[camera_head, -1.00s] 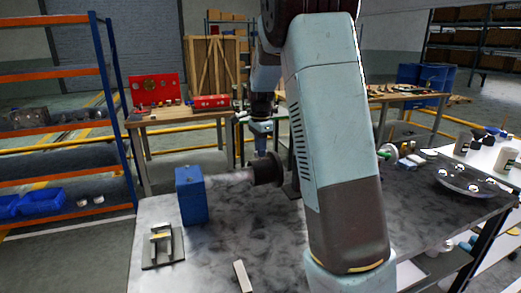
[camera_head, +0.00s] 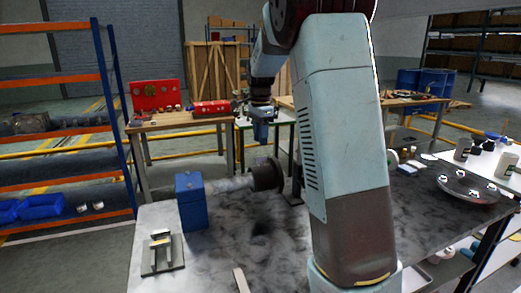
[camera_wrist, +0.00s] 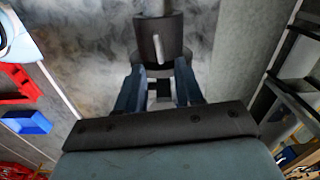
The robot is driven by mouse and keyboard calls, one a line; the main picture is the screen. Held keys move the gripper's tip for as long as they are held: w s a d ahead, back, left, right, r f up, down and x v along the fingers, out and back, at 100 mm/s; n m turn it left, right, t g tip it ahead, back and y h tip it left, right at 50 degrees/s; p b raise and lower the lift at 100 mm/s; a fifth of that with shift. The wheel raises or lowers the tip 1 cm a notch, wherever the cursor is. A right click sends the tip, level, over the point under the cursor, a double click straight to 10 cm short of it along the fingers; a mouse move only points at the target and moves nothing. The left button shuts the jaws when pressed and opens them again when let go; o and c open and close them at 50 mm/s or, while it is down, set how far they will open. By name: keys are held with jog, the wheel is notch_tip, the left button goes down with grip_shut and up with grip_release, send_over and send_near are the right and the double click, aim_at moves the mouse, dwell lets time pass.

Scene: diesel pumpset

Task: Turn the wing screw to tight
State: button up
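A dark round collar (camera_head: 267,174) sits on the end of a grey shaft that runs out of a blue block (camera_head: 192,203) on the metal table. The wrist view shows the collar (camera_wrist: 148,30) with a thin pale bar (camera_wrist: 158,48) on it, which looks like the wing screw. My gripper (camera_head: 262,138) hangs above the collar in the head view, with a gap below it. In the wrist view, my gripper (camera_wrist: 158,80) has its two blue fingers apart with nothing held between them. The pale bar lies just beyond the fingertips, apart from them.
A small metal bracket (camera_head: 162,252) stands on the table's front left, and a pale block (camera_head: 241,280) lies near the front. A round plate with shiny knobs (camera_head: 468,187) is at the right. A wooden workbench (camera_head: 180,121) with red items stands behind. Blue-orange shelving is at left.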

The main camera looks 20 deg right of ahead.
aim_at(261, 157)
notch_tip(261, 157, up, 7)
jog(key=shift+f, duration=0.15)
dwell(0.5)
jog(key=s+a+f+n+t, duration=0.1)
jog(key=s+n, duration=0.7)
jog(key=s, duration=0.9)
jog(key=s+a+f+n+t, duration=0.1)
jog(key=s+a+n+t, duration=0.3)
jog(key=s, duration=1.4)
jog(key=a+n, duration=0.1)
jog(key=n, duration=0.3)
jog(key=shift+s+f+n+t, duration=0.2)
jog(key=shift+s+n+t, duration=0.1)
jog(key=shift+n, duration=0.1)
